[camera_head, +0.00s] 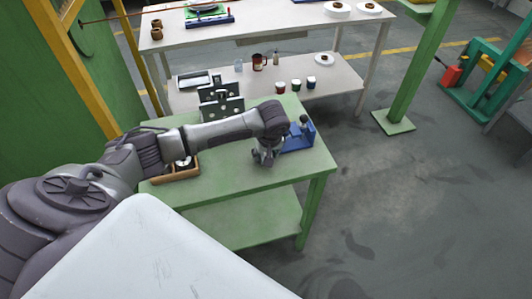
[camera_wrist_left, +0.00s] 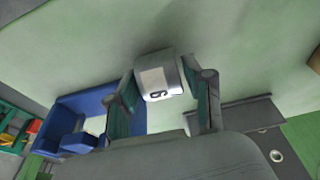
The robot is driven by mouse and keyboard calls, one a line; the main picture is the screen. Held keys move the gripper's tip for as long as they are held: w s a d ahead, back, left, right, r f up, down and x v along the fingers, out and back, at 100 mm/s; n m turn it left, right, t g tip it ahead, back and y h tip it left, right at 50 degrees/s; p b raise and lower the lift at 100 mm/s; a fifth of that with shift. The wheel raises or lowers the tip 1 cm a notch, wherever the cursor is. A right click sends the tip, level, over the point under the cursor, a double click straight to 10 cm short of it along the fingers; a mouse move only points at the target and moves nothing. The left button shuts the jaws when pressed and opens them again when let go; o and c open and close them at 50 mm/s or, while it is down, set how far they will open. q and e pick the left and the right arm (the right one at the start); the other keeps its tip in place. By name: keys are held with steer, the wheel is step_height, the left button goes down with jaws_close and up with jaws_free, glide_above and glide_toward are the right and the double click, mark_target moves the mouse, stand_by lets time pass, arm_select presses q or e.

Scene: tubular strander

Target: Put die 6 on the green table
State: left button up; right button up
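The green table (camera_head: 240,182) stands in front of me. My left gripper (camera_head: 265,158) points down over its right part, close to the top. In the left wrist view, die 6 (camera_wrist_left: 158,77), a small pale metal block marked "6", sits between the fingertips of my left gripper (camera_wrist_left: 163,85). Both fingers appear to touch its sides. I cannot tell whether the die rests on the table or hangs just above it. The die is hidden in the head view. My right gripper is not in view.
A blue fixture (camera_head: 298,138) stands on the table just right of the gripper. A brown wooden tray (camera_head: 180,177) lies at the left, partly behind my arm. Dark plates with holes (camera_head: 222,102) stand at the back. The table's front middle is clear.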

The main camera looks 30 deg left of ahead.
arm_select(q)
steer(key=v, duration=1.2)
steer(key=shift+r+b, duration=0.15)
steer(key=shift+b, duration=0.15)
